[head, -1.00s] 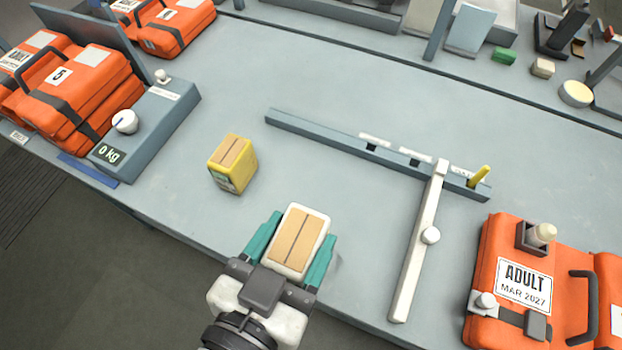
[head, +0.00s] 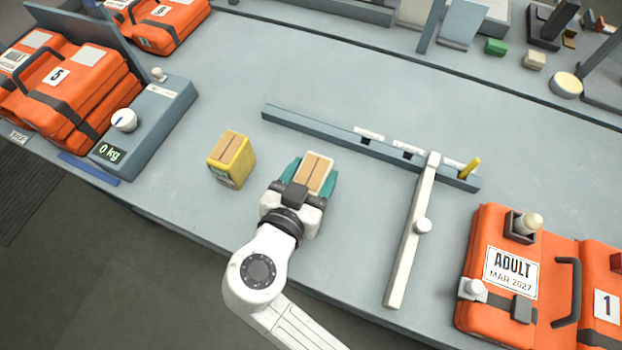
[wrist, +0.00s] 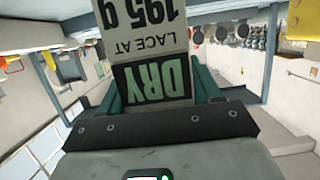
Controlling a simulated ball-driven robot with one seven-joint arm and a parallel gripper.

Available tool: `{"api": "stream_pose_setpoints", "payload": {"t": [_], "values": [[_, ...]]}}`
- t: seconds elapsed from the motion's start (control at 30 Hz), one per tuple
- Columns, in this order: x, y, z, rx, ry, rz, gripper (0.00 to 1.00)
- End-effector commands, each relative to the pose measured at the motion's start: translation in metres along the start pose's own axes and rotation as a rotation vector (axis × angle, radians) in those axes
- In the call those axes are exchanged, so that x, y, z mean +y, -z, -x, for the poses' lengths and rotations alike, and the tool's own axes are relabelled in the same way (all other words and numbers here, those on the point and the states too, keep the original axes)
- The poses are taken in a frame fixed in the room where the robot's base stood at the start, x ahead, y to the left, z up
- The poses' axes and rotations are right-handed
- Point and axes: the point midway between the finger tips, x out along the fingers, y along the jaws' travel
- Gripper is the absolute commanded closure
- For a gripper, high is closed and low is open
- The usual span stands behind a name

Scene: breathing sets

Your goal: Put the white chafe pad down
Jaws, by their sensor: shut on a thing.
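The white chafe pad (head: 314,173), a small block with a tan top split by a dark line, is between the teal fingers of my gripper (head: 309,177). The gripper is shut on it, over the bench between the yellow block and the white bar. I cannot tell whether the pad touches the bench. In the wrist view the pad (wrist: 150,50) shows a white label face reading "DRY", "LACE AT" and "195 g", with a teal finger on each side.
A yellow block (head: 231,160) stands just left of my gripper. A blue-grey rail (head: 320,128) lies behind it, and a white bar (head: 406,250) lies to its right. Orange cases (head: 500,270) sit at right and left. A scale (head: 150,120) reads 0 kg. Bench space before the rail is clear.

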Motion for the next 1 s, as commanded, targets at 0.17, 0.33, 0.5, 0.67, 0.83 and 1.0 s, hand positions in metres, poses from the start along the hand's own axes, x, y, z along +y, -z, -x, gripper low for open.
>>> {"api": "stream_pose_setpoints", "payload": {"t": [0.17, 0.33, 0.5, 0.67, 0.83, 1.0], "values": [[0.0, -0.02, -0.005, 0.0, 0.001, 0.004, 0.84], [0.0, -0.025, -0.006, 0.001, 0.002, 0.0, 0.84], [0.0, -0.026, -0.006, 0.001, 0.002, 0.0, 0.84], [0.0, -0.029, -0.007, -0.001, 0.001, 0.002, 0.35], [0.0, -0.028, -0.007, -0.001, 0.001, 0.002, 0.19], [0.0, -0.028, -0.007, -0.001, 0.001, 0.002, 0.11]]}}
